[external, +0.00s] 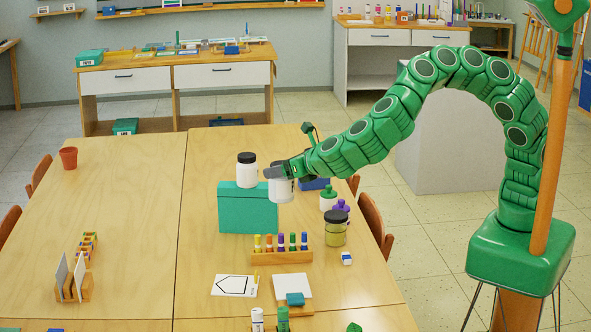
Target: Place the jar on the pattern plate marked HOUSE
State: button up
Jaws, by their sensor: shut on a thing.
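My gripper (276,172) is shut on a white jar (282,191), at the right end of the teal box (247,212). The gripper hides the jar's top, and I cannot tell whether the jar touches the box. A similar white jar with a black lid (246,171) stands upright on the box, just left of my gripper. A white plate (235,286) with a black house-like outline lies flat on the table in front of the box. Its lettering is too small to read. Nothing stands on its outline.
A wooden rack of coloured markers (283,255) stands between box and plate. A green-lidded jar (328,197), a purple-lidded jar (341,208) and a black-lidded yellowish jar (334,230) stand right. A white card on a wooden stand (291,286) is right of the plate. The left table is mostly clear.

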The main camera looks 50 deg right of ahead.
jog(key=s+a, duration=0.3)
jog(key=s, duration=0.1)
notch_tip(320, 180, down, 10)
jog(key=shift+w+a+f, duration=1.6)
jog(key=shift+w+f, duration=0.15)
jog(key=shift+f, duration=0.5)
jog(key=shift+w+a+f, duration=1.65)
jog(key=shift+w+f, duration=0.15)
jog(key=shift+f, duration=0.5)
jog(key=shift+w+a+f, duration=1.6)
jog(key=shift+w+f, duration=0.15)
jog(key=shift+f, duration=0.5)
jog(key=o, duration=1.3)
jog(key=shift+f, duration=0.1)
